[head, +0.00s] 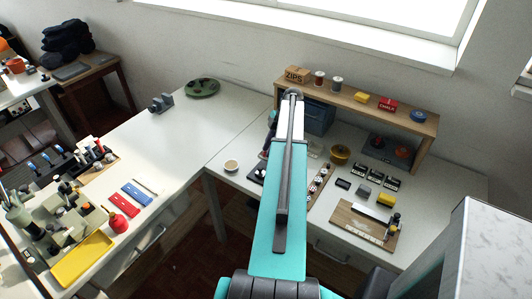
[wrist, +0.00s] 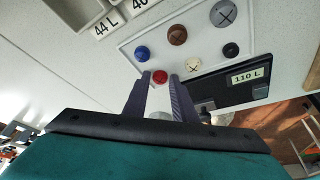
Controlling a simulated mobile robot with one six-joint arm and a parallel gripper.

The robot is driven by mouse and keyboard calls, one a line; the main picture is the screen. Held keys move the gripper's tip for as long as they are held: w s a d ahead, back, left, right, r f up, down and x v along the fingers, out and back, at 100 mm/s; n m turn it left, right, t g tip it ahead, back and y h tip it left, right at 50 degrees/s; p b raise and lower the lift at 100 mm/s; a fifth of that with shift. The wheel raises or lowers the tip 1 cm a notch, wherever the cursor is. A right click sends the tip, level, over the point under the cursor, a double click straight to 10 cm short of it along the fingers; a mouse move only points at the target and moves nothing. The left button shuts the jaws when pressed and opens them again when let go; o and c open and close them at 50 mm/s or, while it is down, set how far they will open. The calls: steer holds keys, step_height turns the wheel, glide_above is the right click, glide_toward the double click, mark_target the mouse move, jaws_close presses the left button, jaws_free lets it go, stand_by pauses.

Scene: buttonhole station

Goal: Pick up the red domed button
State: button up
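The red domed button (wrist: 160,76) shows in the wrist view between the ends of my two fingers. It lies on a white panel (wrist: 235,52) with several other buttons. My gripper (wrist: 161,79) is open, with one finger on each side of the red button in the picture. I cannot tell whether either finger touches it.
Around the red button are a blue button (wrist: 142,53), a brown button (wrist: 177,35), a cream button (wrist: 193,65) and a black button (wrist: 231,50). A wooden shelf (head: 350,108) rises behind the table.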

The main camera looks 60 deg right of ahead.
steer(key=shift+f, duration=0.1)
stand_by(0.5)
jaws_close()
steer(key=shift+r, duration=0.2)
steer(key=shift+a+r+b, duration=0.15)
steer(key=shift+r+b, duration=0.85)
steer(key=shift+r, duration=0.55)
steer(key=s+a+b, duration=0.1)
steer(key=s+a, duration=0.1)
steer(key=a, duration=0.2)
steer(key=s+a+r+b, duration=0.1)
steer(key=s+a+b, duration=0.1)
steer(key=a, duration=0.3)
steer(key=s+a+b, duration=0.1)
steer(key=s+a, duration=0.3)
steer(key=shift+s+a+r, duration=0.2)
steer(key=shift+s+r, duration=0.05)
